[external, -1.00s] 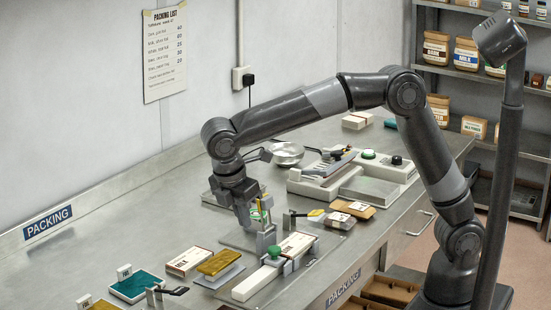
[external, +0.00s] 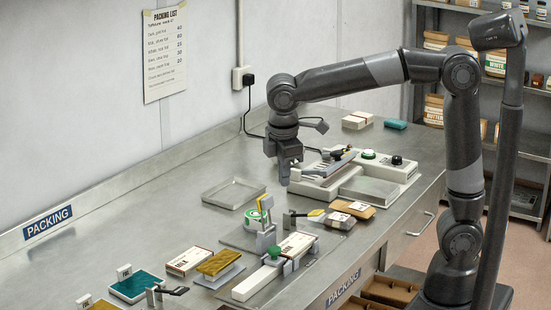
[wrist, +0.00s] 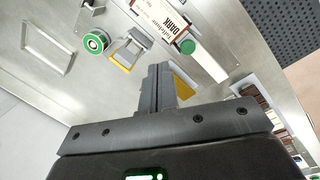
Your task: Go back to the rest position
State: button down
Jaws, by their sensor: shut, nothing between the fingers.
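My gripper (external: 285,178) is shut and empty. In the external view it hangs pointing down above the steel bench (external: 130,235), left of the sealing machine and behind the tape dispenser. In the wrist view the closed fingers (wrist: 160,88) show at the middle, with nothing between them. The arm reaches over the bench from its base at the right. My gripper looks clear of the bench surface and the things on it.
Below are a shallow metal tray (external: 233,193), a green-and-white tape roll (external: 252,217), a boxed bar in a clamp fixture (external: 296,245) and a sealer (external: 325,178). The bench's back left is clear.

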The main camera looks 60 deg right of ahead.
jog(key=s+d+f+m+t, duration=0.1)
jog(key=s+d+m, duration=0.4)
jog(key=d, duration=0.5)
jog(key=s+d+f+m+t+y, duration=0.1)
jog(key=s+d+f+m+t, duration=0.1)
jog(key=s+d+m, duration=0.4)
jog(key=s+d+t, duration=0.1)
jog(key=s+d, duration=0.3)
jog(key=d, duration=0.1)
jog(key=shift+d+f+t+y, duration=0.15)
jog(key=shift+t+y, duration=0.15)
jog(key=shift+t, duration=0.1)
jog(key=c, duration=2.1)
grip_release()
jog(key=shift+c, duration=0.2)
